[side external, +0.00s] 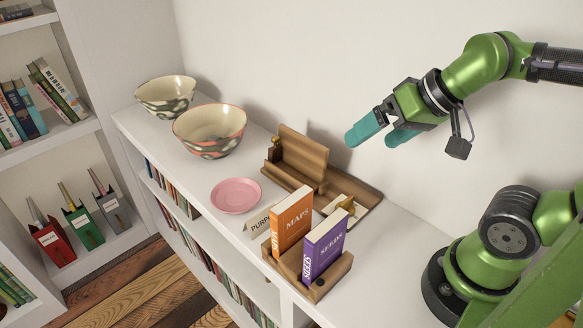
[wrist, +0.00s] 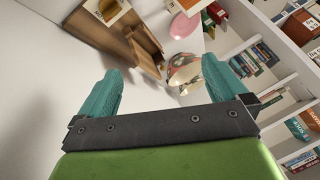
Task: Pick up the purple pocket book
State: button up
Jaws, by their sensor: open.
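The purple pocket book (side external: 324,246), marked SEEDS, stands upright in a small wooden holder (side external: 343,273) on the white shelf top. My gripper (side external: 378,133) has teal fingers and is open and empty. It hangs in the air above and behind the books, near the wall. In the wrist view my gripper (wrist: 174,88) shows its two fingers wide apart with nothing between them. I cannot make out the purple book in the wrist view.
A wooden stand (side external: 302,157) with a tray lies behind the books. A small sign (side external: 259,222) stands left of them. A pink plate (side external: 235,195) and two patterned bowls (side external: 209,131) (side external: 166,96) sit further left.

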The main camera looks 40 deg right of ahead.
jog(key=shift+c, duration=0.5)
jog(key=c, duration=0.8)
jog(key=m+g+h, duration=0.2)
jog(key=m+g, duration=0.5)
jog(key=m, duration=0.7)
send_near(327, 224)
notch_tip(327, 224, down, 13)
